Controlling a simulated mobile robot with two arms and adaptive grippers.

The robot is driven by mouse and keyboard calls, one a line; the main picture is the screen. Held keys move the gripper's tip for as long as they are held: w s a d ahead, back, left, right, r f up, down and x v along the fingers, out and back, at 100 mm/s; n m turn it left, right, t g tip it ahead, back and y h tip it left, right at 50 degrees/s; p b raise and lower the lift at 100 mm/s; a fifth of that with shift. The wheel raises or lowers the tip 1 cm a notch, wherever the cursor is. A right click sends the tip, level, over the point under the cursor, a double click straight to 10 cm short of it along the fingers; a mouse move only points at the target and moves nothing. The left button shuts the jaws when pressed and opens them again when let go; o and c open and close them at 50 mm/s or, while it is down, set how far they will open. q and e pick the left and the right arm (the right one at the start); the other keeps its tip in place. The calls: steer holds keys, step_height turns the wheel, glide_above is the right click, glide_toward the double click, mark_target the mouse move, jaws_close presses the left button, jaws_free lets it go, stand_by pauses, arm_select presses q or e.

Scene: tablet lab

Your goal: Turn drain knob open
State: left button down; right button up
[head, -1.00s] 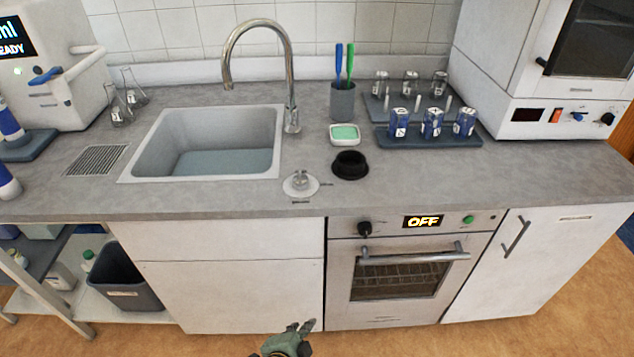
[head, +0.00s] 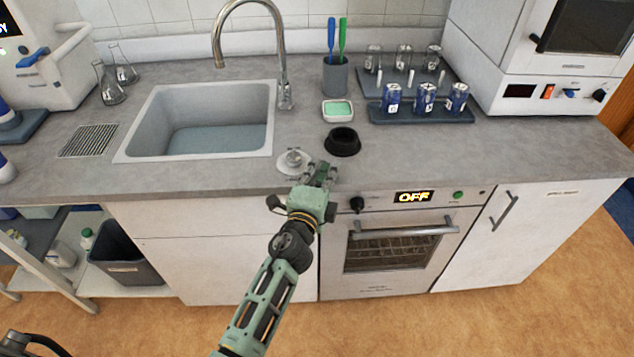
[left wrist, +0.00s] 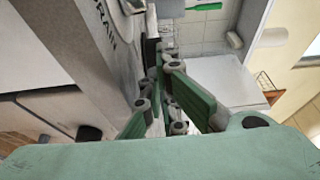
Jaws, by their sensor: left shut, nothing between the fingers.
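The drain knob (head: 293,157) is a small metal knob on a round pale plate, on the counter in front of the sink's right corner. The sink (head: 150,150) holds bluish-grey water. My left gripper (head: 322,174) is at the counter's front edge, just right of and nearer than the knob. Its fingers are shut with nothing between them. They also show in the left wrist view (left wrist: 165,85), close to the counter with part of the drain lettering beside them. I cannot tell whether they touch the knob.
A black round holder (head: 342,143) stands just behind my left gripper, with a soap dish (head: 337,111) behind it. The faucet (head: 283,65) rises at the sink's right. The oven (head: 390,250) is below the counter. Bare counter lies to the right (head: 480,155).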

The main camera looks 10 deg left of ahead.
mark_target(294, 157)
arm_select(q)
steer(key=a+p, duration=0.1)
steer(key=a, duration=0.2)
steer(key=shift+w+a, duration=0.15)
steer(key=shift+a, duration=0.3)
steer(key=shift+d, duration=0.1)
steer(key=shift+p, duration=0.3)
steer(key=shift+s+a+m+h, duration=0.25)
steer(key=shift+m+h, duration=0.15)
steer(key=shift+h, duration=0.3)
steer(key=shift+s+a+m+h+p, duration=0.1)
steer(key=shift+s+m+h+p, duration=0.05)
steer(key=shift+m+h+p, duration=0.45)
